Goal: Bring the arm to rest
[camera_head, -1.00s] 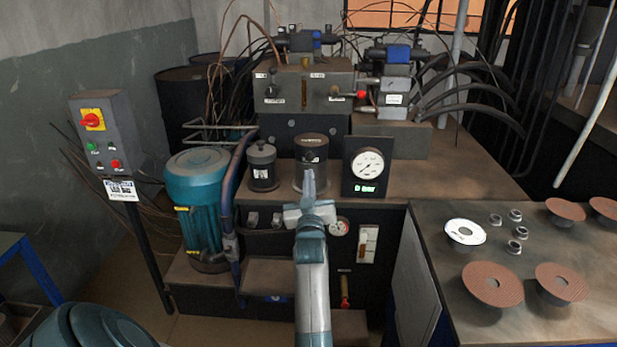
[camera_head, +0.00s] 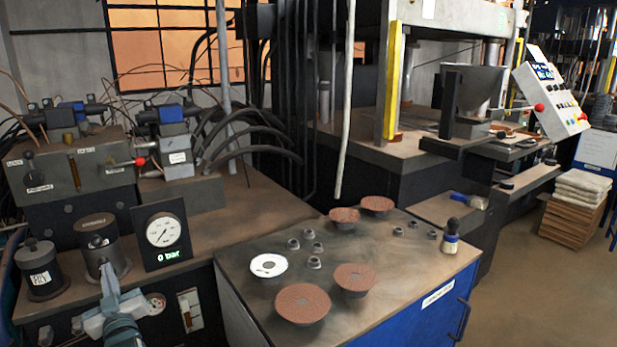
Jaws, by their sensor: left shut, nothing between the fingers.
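My left gripper (camera_head: 110,283) shows at the lower left of the head view. Its fingers are together and point up, with nothing between them. It appears in front of the hydraulic unit's dark front, below the black gauge box (camera_head: 161,235) that reads 0 bar. I cannot tell whether it touches anything. My left arm comes up from the bottom edge behind it. My right gripper is not in view.
A press (camera_head: 400,165) stands behind. Open floor (camera_head: 535,290) lies at the right.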

